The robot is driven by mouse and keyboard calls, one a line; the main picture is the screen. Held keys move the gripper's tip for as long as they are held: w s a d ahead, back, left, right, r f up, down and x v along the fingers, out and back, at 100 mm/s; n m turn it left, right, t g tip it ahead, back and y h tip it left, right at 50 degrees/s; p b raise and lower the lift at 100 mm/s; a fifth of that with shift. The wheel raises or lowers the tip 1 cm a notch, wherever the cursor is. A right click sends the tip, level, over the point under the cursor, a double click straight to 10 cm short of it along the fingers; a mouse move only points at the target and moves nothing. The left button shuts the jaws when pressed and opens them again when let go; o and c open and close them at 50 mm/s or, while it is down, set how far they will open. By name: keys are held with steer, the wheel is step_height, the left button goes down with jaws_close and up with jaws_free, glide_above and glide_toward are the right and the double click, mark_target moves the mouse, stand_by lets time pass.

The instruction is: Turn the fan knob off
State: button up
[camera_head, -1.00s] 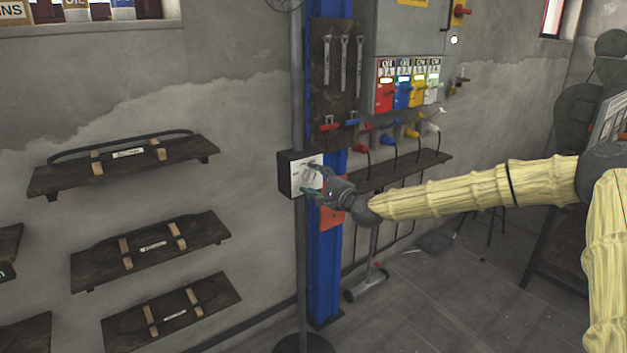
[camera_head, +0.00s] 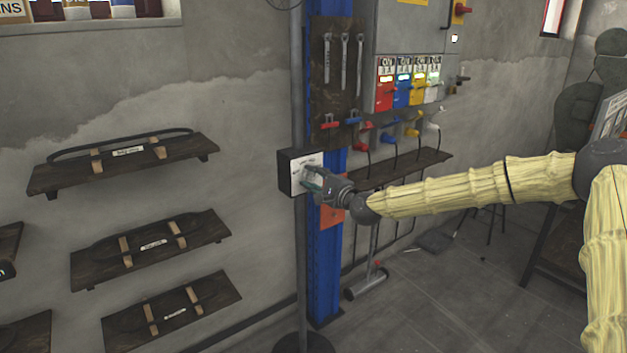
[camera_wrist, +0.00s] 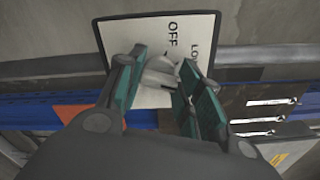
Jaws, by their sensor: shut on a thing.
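The fan's control box (camera_head: 289,172) is a dark box with a white face, mounted on the thin grey fan pole. In the wrist view its white face plate (camera_wrist: 192,28) carries the labels OFF and LO. The pale grey knob (camera_wrist: 160,72) sticks out from the plate, between the two teal-padded fingers of my gripper (camera_wrist: 158,85). My gripper (camera_head: 307,179) is at the box's face in the head view, shut on the knob. The fingers hide part of the knob, and I cannot tell which label it points to.
A blue post (camera_head: 327,255) stands right behind the box, with an orange panel (camera_head: 332,217) on it. A tool board (camera_head: 337,95) and coloured switches (camera_head: 403,92) are to the right. Wall shelves (camera_head: 125,170) are at left. The fan base (camera_head: 305,343) is on the floor.

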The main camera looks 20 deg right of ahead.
steer(key=n+b, duration=0.2)
steer(key=n, duration=0.1)
steer(key=shift+f, duration=0.25)
steer(key=n+b, duration=0.2)
steer(key=n, duration=0.4)
steer(key=n+b, duration=0.1)
steer(key=n, duration=0.3)
steer(key=shift+f, duration=0.15)
steer(key=shift+d+n+b, duration=0.1)
steer(key=shift+n+b, duration=0.35)
steer(key=shift+n, duration=1.75)
steer(key=shift+f, duration=0.1)
steer(key=o, duration=1)
steer(key=shift+d, duration=0.1)
steer(key=shift+s, duration=0.1)
